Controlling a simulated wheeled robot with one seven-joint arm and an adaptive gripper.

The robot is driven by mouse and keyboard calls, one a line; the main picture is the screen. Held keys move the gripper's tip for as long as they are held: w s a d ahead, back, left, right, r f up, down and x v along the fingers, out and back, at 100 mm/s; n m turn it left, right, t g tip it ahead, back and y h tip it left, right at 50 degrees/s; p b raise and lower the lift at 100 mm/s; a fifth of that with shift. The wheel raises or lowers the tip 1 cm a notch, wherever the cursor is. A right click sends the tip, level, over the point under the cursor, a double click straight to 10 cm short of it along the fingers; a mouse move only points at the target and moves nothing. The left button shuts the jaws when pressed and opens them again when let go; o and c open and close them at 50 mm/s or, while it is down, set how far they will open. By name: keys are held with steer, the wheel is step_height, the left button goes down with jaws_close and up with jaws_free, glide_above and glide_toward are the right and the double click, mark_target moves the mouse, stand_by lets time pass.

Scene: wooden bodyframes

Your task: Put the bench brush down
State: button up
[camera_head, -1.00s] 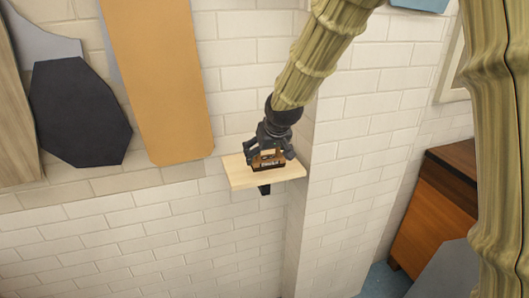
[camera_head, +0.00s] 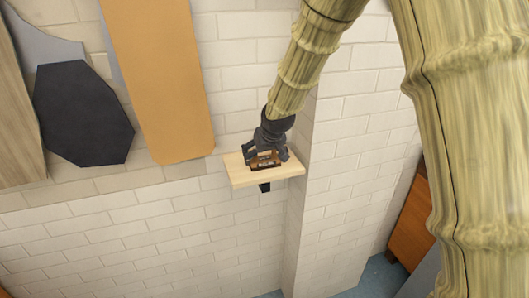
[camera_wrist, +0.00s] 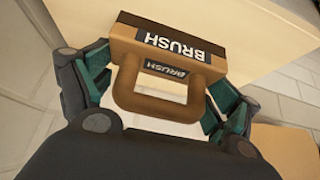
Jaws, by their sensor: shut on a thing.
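The bench brush (camera_head: 264,162) is a small brown block with a handle, at the wall shelf (camera_head: 240,178) in the head view. In the wrist view the brush (camera_wrist: 165,42) shows its tan and dark brown body, a looped handle and "BRUSH" labels. My gripper (camera_head: 267,155) is over the shelf with its fingers on either side of the brush. In the wrist view the gripper (camera_wrist: 158,78) is shut on it, with green-padded fingers at both ends. The brush is at the shelf's surface; its underside is hidden, so I cannot tell whether it touches.
The shelf is a pale wooden board on a dark bracket, in a corner of white brick wall. A projecting wall (camera_head: 338,150) stands close to its right. An orange board (camera_head: 160,80) and a dark panel (camera_head: 82,115) are on the left. A wooden cabinet (camera_head: 410,225) stands at right.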

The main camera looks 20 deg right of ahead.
mark_target(265, 160)
steer(key=o, duration=0.7)
steer(key=shift+f, duration=0.1)
steer(key=shift+f+b, duration=0.15)
steer(key=shift+b, duration=0.15)
steer(key=b+v, duration=0.2)
steer(key=v, duration=0.3)
steer(key=shift+a, duration=0.15)
steer(key=shift+b+v, duration=0.55)
steer(key=shift+v, duration=2.4)
